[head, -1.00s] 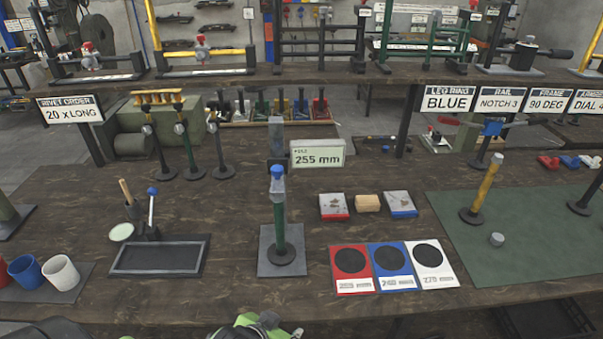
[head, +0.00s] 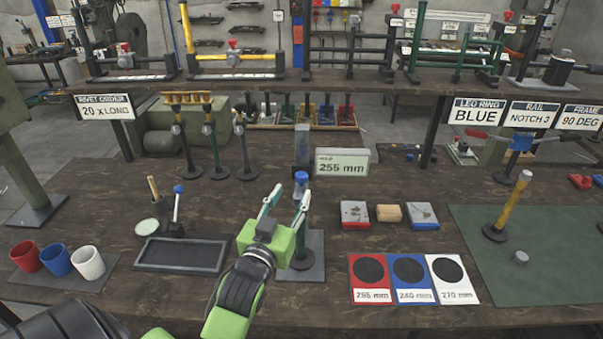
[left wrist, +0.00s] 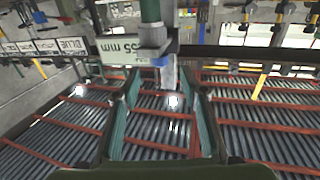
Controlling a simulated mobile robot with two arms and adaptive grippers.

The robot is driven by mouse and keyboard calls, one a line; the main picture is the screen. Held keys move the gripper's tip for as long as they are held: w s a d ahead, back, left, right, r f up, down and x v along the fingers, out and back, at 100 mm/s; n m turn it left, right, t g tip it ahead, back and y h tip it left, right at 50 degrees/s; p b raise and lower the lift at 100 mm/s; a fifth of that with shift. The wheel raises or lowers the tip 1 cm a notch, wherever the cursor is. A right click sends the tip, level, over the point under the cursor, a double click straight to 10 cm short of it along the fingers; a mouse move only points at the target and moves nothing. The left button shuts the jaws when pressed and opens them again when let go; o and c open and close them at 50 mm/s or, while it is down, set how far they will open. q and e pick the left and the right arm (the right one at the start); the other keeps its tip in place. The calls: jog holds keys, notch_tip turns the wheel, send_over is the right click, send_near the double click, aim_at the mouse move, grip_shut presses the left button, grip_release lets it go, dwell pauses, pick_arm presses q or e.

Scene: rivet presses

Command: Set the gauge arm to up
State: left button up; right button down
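The gauge has a grey upright column (head: 303,143) on a grey base plate (head: 312,265). A green leg stands upright on that plate. A blue-topped grey piece (head: 301,184), apparently the gauge arm, sits low, at the leg's top. My left gripper (head: 286,203) is open and empty, its fingers just in front of the gauge. In the left wrist view, which looks inverted, the green leg (left wrist: 150,10) and the grey piece with blue (left wrist: 154,52) lie beyond and between the spread fingers (left wrist: 160,110). My right gripper is not in view.
A display (head: 342,163) reading 255 mm stands right of the column. A black tray (head: 180,255) and a blue-knobbed lever (head: 177,205) are to the left. Red, blue and white labelled pads (head: 408,285) lie to the right. Cups (head: 56,261) stand far left.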

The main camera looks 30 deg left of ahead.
aim_at(299, 181)
pick_arm(q)
jog(key=p+x, duration=0.2)
jog(key=x, duration=0.6)
jog(key=shift+w+a, duration=0.15)
jog(key=shift+w, duration=0.2)
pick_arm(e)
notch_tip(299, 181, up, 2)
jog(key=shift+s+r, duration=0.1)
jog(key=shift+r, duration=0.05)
pick_arm(q)
jog(key=shift+c, duration=0.5)
